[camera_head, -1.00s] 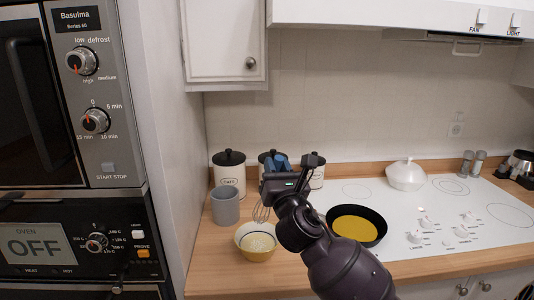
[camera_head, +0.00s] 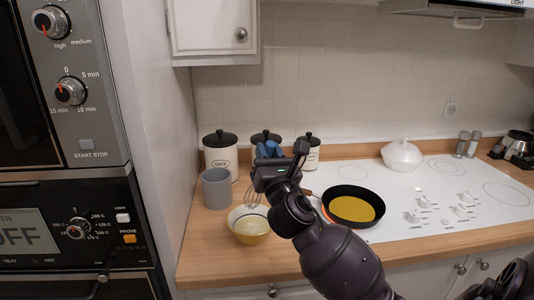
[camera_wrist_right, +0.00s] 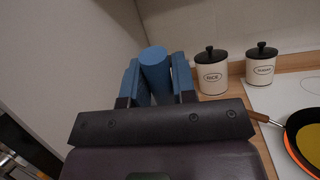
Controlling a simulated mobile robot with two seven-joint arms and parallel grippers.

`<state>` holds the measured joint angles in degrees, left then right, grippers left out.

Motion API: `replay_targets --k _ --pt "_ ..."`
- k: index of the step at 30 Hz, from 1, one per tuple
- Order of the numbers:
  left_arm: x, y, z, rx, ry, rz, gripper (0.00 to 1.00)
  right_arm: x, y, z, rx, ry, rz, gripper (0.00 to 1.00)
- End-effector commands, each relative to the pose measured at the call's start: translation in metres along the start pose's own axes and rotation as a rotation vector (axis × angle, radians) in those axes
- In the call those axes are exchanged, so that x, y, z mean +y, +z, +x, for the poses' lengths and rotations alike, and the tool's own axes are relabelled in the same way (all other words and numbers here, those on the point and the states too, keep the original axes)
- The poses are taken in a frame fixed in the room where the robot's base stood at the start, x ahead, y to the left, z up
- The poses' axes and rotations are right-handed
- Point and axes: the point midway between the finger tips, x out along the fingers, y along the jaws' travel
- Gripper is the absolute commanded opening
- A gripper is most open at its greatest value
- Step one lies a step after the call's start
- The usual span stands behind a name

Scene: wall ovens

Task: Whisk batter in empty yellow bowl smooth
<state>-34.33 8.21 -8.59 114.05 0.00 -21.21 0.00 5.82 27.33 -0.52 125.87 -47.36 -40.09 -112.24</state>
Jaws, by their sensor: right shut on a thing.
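The yellow bowl (camera_head: 248,227) stands on the wooden counter and has pale content inside. My right gripper (camera_head: 270,152) is above the bowl, a little to its right. It is shut on the blue handle of the whisk (camera_head: 254,193), whose wire end points down toward the bowl. Whether the wires touch the content I cannot tell. In the right wrist view the blue whisk handle (camera_wrist_right: 156,73) sits between the two blue fingers. My right arm hides part of the bowl's right side. My left gripper is not in view.
A grey cup (camera_head: 217,190) stands behind and left of the bowl. Lidded canisters (camera_head: 222,153) stand along the back. A black pan (camera_head: 353,207) with yellow content is on the white stove (camera_head: 420,190) to the right. A tall oven unit (camera_head: 70,200) bounds the left.

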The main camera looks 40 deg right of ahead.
Motion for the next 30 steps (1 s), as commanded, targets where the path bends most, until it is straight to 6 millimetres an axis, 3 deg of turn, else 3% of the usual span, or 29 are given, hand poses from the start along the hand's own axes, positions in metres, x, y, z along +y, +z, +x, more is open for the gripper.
replay_targets --k 22,30 --pt "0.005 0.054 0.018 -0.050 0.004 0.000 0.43 -0.007 -0.056 -0.022 0.004 0.000 0.000 0.02" --pt "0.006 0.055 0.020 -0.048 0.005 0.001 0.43 -0.009 -0.067 -0.027 0.002 0.000 0.000 0.02"
